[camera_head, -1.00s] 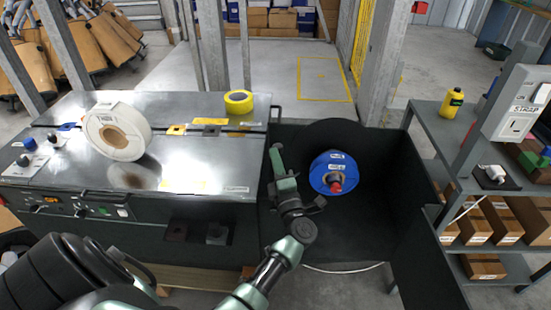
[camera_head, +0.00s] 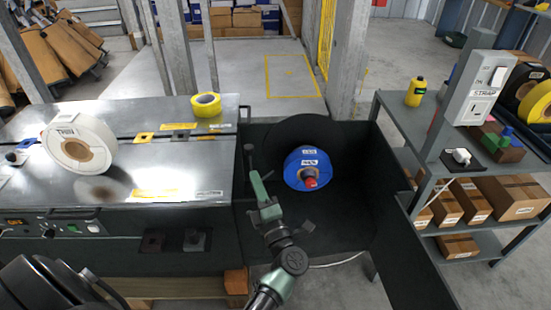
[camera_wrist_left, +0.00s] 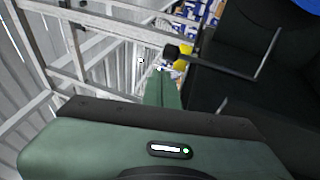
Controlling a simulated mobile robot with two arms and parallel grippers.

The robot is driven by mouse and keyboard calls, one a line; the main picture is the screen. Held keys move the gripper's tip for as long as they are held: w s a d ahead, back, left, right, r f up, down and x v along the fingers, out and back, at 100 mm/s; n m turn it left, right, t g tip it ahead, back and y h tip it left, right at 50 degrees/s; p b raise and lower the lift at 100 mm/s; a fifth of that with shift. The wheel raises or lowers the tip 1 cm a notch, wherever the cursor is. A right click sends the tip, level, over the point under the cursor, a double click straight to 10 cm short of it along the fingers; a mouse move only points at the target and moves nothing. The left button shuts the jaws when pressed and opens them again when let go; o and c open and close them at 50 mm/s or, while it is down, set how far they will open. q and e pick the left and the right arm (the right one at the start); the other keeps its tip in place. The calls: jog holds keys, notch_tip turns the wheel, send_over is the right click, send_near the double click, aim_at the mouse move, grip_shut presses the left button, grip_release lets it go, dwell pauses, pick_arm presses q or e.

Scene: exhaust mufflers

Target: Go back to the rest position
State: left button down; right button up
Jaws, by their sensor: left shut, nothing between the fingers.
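My left gripper (camera_head: 256,182) is over the black bin, left of the blue spool (camera_head: 296,180) and apart from it. Its green fingers point away from me, toward the bin's back left corner. The fingers are shut with nothing between them. In the left wrist view the shut fingers (camera_wrist_left: 163,88) show above the green gripper body. My right gripper is out of view.
The black bin (camera_head: 350,150) has raised walls. To its left, a metal bench (camera_head: 140,165) holds a white roll (camera_head: 78,149) and yellow tape (camera_head: 207,104). A grey shelf rack (camera_head: 405,130) with a yellow bottle (camera_head: 416,92) stands right.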

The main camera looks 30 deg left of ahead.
pick_arm(q)
jog(key=w+d+f+m+t+h, duration=0.1)
jog(key=d+f+m+t+h, duration=0.3)
jog(key=d+f+m+h, duration=1.2)
jog(key=s+d+f+m+g+h, duration=0.1)
jog(key=s+f+m+g+h, duration=0.1)
jog(key=s+f+m+g, duration=0.95)
jog(key=s+a+f+m+g+y, duration=0.1)
jog(key=s+a+f+m+g, duration=0.15)
jog(key=s+f, duration=0.65)
jog(key=s+a+f+m+g+y, duration=0.1)
jog(key=s+a+f, duration=0.4)
jog(key=s, duration=0.6)
jog(key=s+a+r+g+p, duration=0.1)
jog(key=s+r+p, duration=0.1)
jog(key=s+p, duration=1.2)
jog(key=shift+s+r+p, duration=0.15)
jog(key=shift+p, duration=0.25)
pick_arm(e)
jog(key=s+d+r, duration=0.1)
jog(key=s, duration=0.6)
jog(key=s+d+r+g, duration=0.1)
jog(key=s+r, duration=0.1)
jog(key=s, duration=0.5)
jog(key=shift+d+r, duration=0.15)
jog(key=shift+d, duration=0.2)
